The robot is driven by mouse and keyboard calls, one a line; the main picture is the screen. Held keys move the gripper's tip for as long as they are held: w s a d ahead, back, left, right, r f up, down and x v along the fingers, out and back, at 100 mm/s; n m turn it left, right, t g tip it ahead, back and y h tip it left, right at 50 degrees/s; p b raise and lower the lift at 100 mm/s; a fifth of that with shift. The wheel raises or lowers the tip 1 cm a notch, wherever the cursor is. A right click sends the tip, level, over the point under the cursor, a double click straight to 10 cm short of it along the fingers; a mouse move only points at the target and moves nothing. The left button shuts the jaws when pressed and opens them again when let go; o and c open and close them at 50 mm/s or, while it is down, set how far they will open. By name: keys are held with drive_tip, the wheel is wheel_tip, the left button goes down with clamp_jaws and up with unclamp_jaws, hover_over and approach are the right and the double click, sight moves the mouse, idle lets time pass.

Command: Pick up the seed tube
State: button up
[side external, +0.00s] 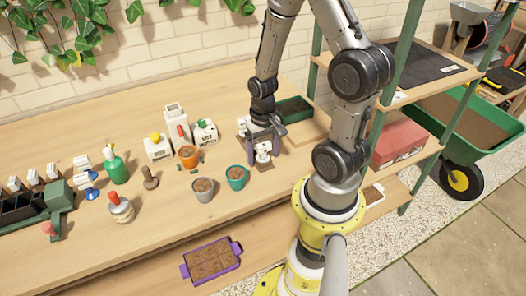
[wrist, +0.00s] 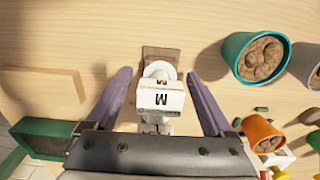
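My gripper (wrist: 158,100) is open, with its two purple fingers on either side of a white piece (wrist: 158,97) marked "M", probably the seed tube. Gaps show between the piece and both fingers in the wrist view. The piece has a rounded white end and sits at a small brown wooden block (wrist: 163,54). Its lower part is partly hidden by my gripper body. In the side external view my gripper (side external: 264,146) is low over the bench, and the white piece (side external: 263,155) shows between the fingers.
A teal pot (side external: 236,178), a grey pot (side external: 202,190) and an orange pot (side external: 187,155) stand left of my gripper. A green tray (side external: 294,108) and a wooden board (side external: 308,130) lie close on the other side.

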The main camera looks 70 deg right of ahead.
sight(263, 143)
clamp_jaws()
drive_tip(key=shift+r, duration=0.1)
drive_tip(key=shift+r, duration=0.45)
wheel_tip(263, 143, up, 2)
drive_tip(key=shift+r, duration=0.15)
drive_tip(key=s+a+r, duration=0.7)
drive_tip(key=s+r, duration=0.2)
drive_tip(key=s, duration=0.3)
drive_tip(key=shift+a+r, duration=0.2)
drive_tip(key=shift+r, duration=0.15)
